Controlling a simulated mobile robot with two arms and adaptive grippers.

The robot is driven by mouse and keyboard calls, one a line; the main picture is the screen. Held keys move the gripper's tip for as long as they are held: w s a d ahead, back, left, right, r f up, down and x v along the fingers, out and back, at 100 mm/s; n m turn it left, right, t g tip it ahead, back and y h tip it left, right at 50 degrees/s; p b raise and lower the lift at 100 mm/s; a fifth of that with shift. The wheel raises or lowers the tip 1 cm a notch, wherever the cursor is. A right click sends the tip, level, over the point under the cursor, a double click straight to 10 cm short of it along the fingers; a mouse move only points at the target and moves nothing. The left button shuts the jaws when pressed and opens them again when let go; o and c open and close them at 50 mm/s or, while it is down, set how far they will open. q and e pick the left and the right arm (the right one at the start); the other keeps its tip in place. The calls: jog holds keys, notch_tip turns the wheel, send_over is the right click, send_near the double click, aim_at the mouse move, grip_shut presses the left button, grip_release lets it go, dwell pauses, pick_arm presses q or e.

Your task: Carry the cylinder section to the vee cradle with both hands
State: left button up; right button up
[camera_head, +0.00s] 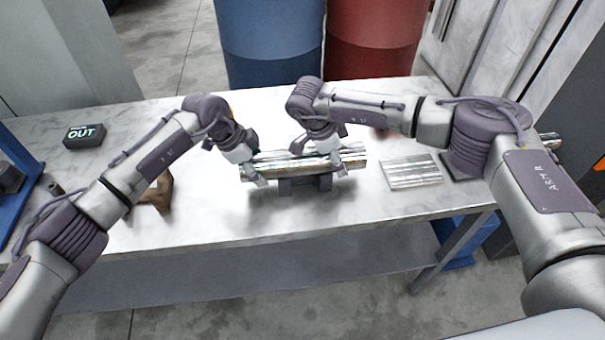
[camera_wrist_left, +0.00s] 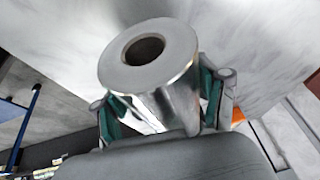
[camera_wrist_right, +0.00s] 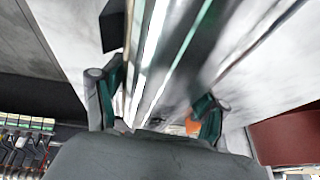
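The cylinder section (camera_head: 290,164) is a long shiny silver tube lying crosswise over the table. In the left wrist view its end face with a round hole shows (camera_wrist_left: 150,57). A dark support (camera_head: 306,185), which looks like the vee cradle, stands under its middle; I cannot tell whether they touch. My left gripper (camera_head: 251,173) is at the cylinder's left end, its fingers on both sides and seemingly shut on it. My right gripper (camera_head: 332,165) is over the right part; in the right wrist view its fingers flank the cylinder (camera_wrist_right: 160,60) and seem shut on it, though reflections blur the contact.
The marble table (camera_head: 215,215) has a black box marked OUT (camera_head: 85,135) at left and a brown angular object (camera_head: 157,192) partly behind my left arm. A ridged silver piece (camera_head: 411,172) lies at right. Blue (camera_head: 270,45) and red (camera_head: 372,40) barrels stand behind.

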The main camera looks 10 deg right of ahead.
pick_arm(q)
jog(key=shift+o, duration=1.2)
jog(key=shift+s+r, duration=0.1)
pick_arm(e)
jog(key=shift+o, duration=1.2)
jog(key=shift+s+r, duration=0.1)
pick_arm(q)
jog(key=shift+o, duration=0.5)
jog(key=shift+s+r, duration=0.15)
jog(key=shift+s, duration=0.05)
pick_arm(e)
jog(key=shift+o, duration=0.5)
jog(key=shift+s+r, duration=0.15)
pick_arm(q)
jog(key=shift+w, duration=0.15)
pick_arm(e)
jog(key=v, duration=1.2)
jog(key=shift+a, duration=0.1)
pick_arm(q)
jog(key=v, duration=1.2)
